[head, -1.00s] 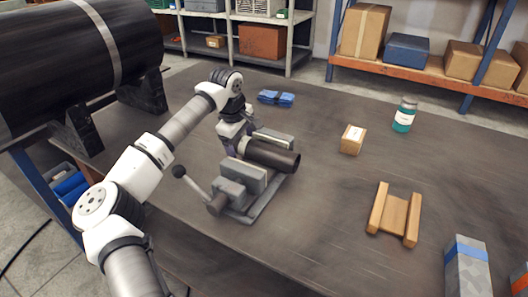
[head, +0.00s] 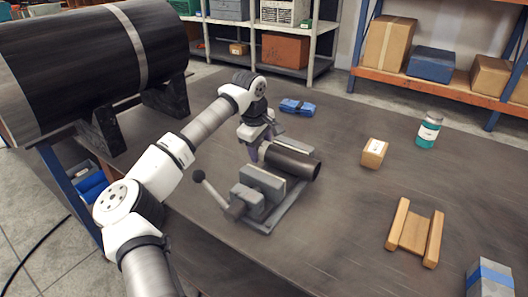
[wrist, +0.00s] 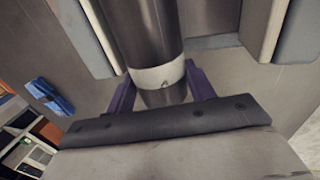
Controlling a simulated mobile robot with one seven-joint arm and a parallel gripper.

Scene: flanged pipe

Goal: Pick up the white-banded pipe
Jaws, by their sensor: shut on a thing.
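The dark pipe (head: 290,162) lies between the jaws of a grey vise (head: 258,192) on the table in the head view. Its white band (wrist: 158,76) shows in the wrist view, close to my fingers. My gripper (head: 255,152) comes down on the pipe's left end from above. In the wrist view its purple fingers (wrist: 161,92) lie on both sides of the pipe, shut on it beside the white band. Vise jaws flank the pipe there. I cannot tell whether the pipe touches the vise; its underside is hidden.
A big black cylinder (head: 70,75) with a pale band rests on dark cradles at left. A blue bundle (head: 297,106), small carton (head: 374,152), teal-labelled jar (head: 428,130) and wooden cradle (head: 415,232) lie on the table. The vise's lever sticks out to the left.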

